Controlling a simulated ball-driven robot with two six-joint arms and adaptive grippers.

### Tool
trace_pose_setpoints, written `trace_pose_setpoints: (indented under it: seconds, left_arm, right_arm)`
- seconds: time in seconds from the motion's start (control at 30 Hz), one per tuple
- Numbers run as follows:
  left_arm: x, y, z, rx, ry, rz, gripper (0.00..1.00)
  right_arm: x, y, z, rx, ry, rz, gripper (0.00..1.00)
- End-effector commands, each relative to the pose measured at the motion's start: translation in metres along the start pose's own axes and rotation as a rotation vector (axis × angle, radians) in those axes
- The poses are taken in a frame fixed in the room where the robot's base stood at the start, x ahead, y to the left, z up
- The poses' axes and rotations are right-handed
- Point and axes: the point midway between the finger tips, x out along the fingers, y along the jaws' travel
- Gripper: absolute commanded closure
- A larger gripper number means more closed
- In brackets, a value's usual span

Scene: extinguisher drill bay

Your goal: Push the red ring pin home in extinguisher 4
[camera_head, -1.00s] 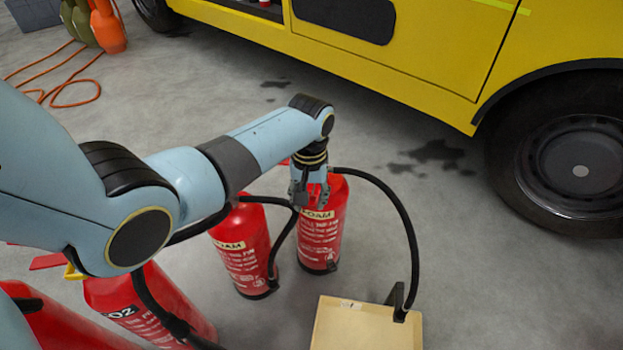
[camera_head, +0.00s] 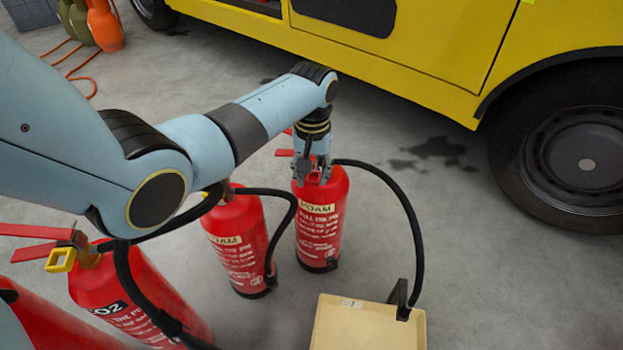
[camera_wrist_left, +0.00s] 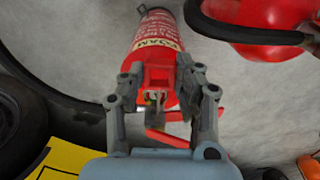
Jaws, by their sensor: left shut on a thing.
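The rightmost red foam extinguisher (camera_head: 320,225) stands upright on the floor; I cannot read a number on it. My left gripper (camera_head: 312,178) is at its head, pointing down. In the left wrist view my left gripper (camera_wrist_left: 158,78) has a finger on each side of a red blocky piece (camera_wrist_left: 158,74), which looks like the red ring pin, and is shut on it. My right gripper is out of view.
A second foam extinguisher (camera_head: 237,243) stands close on the left. A CO2 extinguisher (camera_head: 150,295) with a yellow ring is nearer me. The black hose (camera_head: 405,210) arcs right to a beige tray (camera_head: 335,335). The yellow vehicle (camera_head: 440,45) stands behind; grey floor is open at right.

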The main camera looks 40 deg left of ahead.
Motion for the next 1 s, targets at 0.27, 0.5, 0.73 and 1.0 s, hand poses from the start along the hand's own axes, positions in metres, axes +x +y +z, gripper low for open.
trace_pose_setpoints:
  seconds: [0.27,0.5,0.73,1.0]
  left_arm:
    - [0.001,0.000,-0.013,0.000,0.000,-0.001,1.00]
    - [0.002,0.000,-0.023,0.000,0.000,-0.001,1.00]
    - [0.002,0.000,-0.033,0.001,0.000,0.000,1.00]
    - [0.002,0.000,-0.045,0.000,0.000,0.000,1.00]
  right_arm:
    - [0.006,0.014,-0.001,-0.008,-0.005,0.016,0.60]
    - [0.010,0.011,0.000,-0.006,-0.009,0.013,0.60]
    - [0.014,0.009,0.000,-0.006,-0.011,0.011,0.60]
    - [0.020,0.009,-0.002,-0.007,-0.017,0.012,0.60]
